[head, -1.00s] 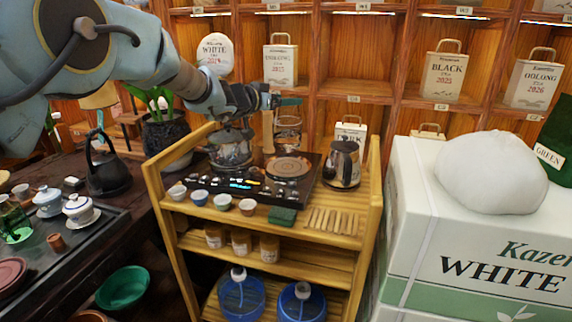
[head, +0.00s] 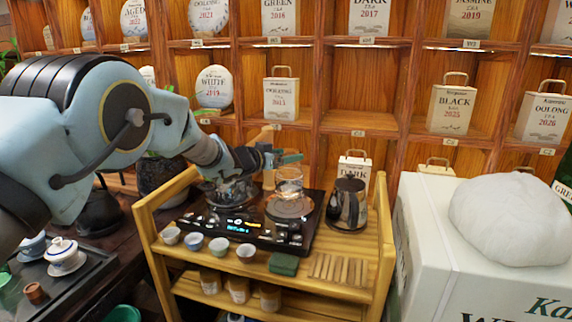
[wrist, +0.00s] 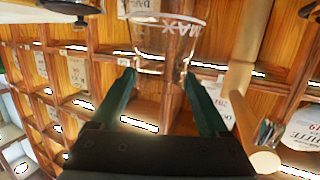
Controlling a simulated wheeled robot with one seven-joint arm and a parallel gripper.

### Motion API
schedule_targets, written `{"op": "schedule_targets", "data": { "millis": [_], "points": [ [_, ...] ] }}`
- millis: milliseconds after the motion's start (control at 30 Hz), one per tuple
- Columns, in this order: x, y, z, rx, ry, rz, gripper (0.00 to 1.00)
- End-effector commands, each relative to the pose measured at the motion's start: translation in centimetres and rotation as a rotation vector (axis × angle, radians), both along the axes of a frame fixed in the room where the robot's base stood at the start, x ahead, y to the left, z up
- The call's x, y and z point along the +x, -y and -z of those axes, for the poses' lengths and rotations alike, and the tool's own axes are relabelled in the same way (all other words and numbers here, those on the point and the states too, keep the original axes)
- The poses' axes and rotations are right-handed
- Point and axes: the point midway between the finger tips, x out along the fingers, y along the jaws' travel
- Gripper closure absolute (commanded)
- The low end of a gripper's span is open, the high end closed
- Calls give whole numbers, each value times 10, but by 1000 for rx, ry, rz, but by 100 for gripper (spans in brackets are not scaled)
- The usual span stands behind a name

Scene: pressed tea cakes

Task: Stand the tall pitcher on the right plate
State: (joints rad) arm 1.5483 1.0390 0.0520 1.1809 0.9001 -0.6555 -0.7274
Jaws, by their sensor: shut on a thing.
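The tall pitcher (head: 289,182) is clear glass and upright. My gripper (head: 284,159) is shut on it near its top, coming from the left. In the wrist view the pitcher (wrist: 162,40), with a MAX mark, sits between the green fingertips (wrist: 158,77). The right plate (head: 290,208) is a dark round disc on the black two-plate cooker (head: 240,228). The pitcher's base shows over the plate's back part; I cannot tell whether they touch. The left plate is mostly hidden under a glass-and-metal pot (head: 230,192).
A shiny kettle (head: 347,204) stands right of the cooker. Several small cups (head: 219,246), a green block (head: 284,264) and a slatted wooden rest (head: 338,268) line the front of the wooden cart. Its raised side rails (head: 387,225) bound the top. A white carton (head: 425,240) stands at right.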

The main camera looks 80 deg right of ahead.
Motion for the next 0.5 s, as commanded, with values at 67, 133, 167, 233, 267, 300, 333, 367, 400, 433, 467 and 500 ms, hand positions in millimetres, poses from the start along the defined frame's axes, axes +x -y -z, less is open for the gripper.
{"op": "schedule_targets", "data": {
  "millis": [67,133,167,233,267,300,333,367,400,433,467,500],
  "points": [
    [0,0,10,0,0,1,100],
    [0,0,19,1,-1,1,100],
    [0,0,22,0,0,1,100],
    [0,0,26,-3,-1,1,100],
    [0,0,26,-3,-1,1,100],
    [0,0,26,-4,-1,1,100],
    [0,0,26,-4,-1,1,100],
    [0,0,26,-4,-1,0,100],
    [0,0,26,-3,0,0,100],
    [0,0,26,-3,0,0,100],
    [0,0,26,-3,0,0,100],
    [0,0,28,-3,0,0,100]
  ]
}}
